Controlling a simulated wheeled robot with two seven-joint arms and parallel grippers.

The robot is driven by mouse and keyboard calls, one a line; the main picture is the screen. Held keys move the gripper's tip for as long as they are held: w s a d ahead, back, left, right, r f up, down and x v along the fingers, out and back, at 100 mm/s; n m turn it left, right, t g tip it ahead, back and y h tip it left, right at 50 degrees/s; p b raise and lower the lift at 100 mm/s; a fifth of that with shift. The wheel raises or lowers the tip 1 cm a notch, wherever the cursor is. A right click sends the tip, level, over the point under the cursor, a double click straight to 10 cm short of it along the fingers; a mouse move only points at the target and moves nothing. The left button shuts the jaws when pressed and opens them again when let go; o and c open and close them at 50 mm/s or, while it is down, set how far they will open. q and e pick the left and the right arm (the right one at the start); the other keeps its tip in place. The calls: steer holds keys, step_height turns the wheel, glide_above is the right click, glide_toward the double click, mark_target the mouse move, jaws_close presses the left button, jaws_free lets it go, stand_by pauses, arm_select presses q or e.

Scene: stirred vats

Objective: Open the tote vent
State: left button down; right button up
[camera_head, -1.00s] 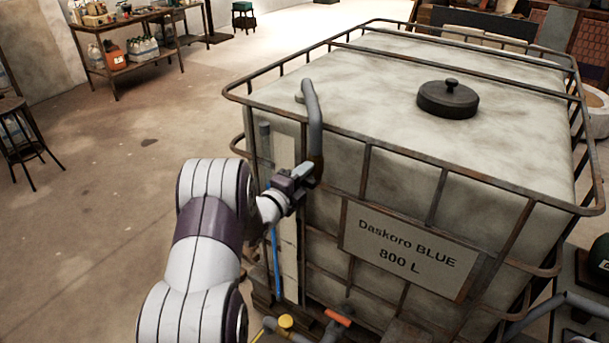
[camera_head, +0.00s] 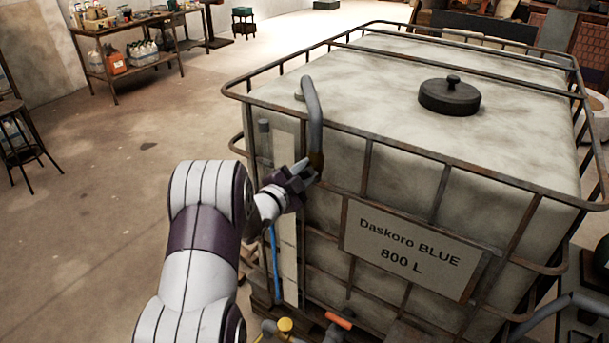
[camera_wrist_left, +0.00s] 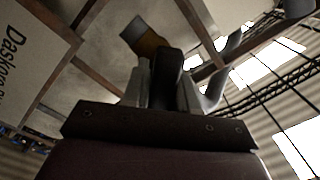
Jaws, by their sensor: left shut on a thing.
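The tote (camera_head: 395,105) is a large pale stained tank in a rusty cage, with a sign reading "Daskoro BLUE 800 L" (camera_head: 410,248). The vent pipe (camera_head: 313,100) is grey, bent over the near left top edge, with a brown lower end beside my gripper. My left gripper (camera_head: 300,173) is at this lower end. In the left wrist view its fingers (camera_wrist_left: 166,88) are shut on a dark handle (camera_wrist_left: 168,66). The pipe's brown and grey end (camera_wrist_left: 147,40) shows just beyond it. How far the handle is turned cannot be told. My right gripper is not in view.
A black lid (camera_head: 449,96) sits on the tote's top. Cage bars (camera_head: 365,172) run close by my gripper. An orange-handled valve (camera_head: 338,321) and a yellow knob (camera_head: 285,324) are low at the front. A stool (camera_head: 20,135) and a shelf table (camera_head: 125,55) stand left; floor between is free.

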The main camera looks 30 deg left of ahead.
arm_select(q)
steer(key=n, duration=0.4)
steer(key=shift+f+n, duration=0.1)
steer(key=shift+n, duration=0.2)
steer(key=n, duration=0.5)
steer(key=shift+p, duration=0.4)
steer(key=shift+f+n, duration=0.1)
steer(key=shift+n, duration=0.3)
steer(key=c, duration=1)
jaws_free()
steer(key=s, duration=0.4)
steer(key=s+b, duration=0.1)
steer(key=s, duration=0.3)
steer(key=s+a+b, duration=0.1)
steer(key=s, duration=0.3)
steer(key=shift+s, duration=0.35)
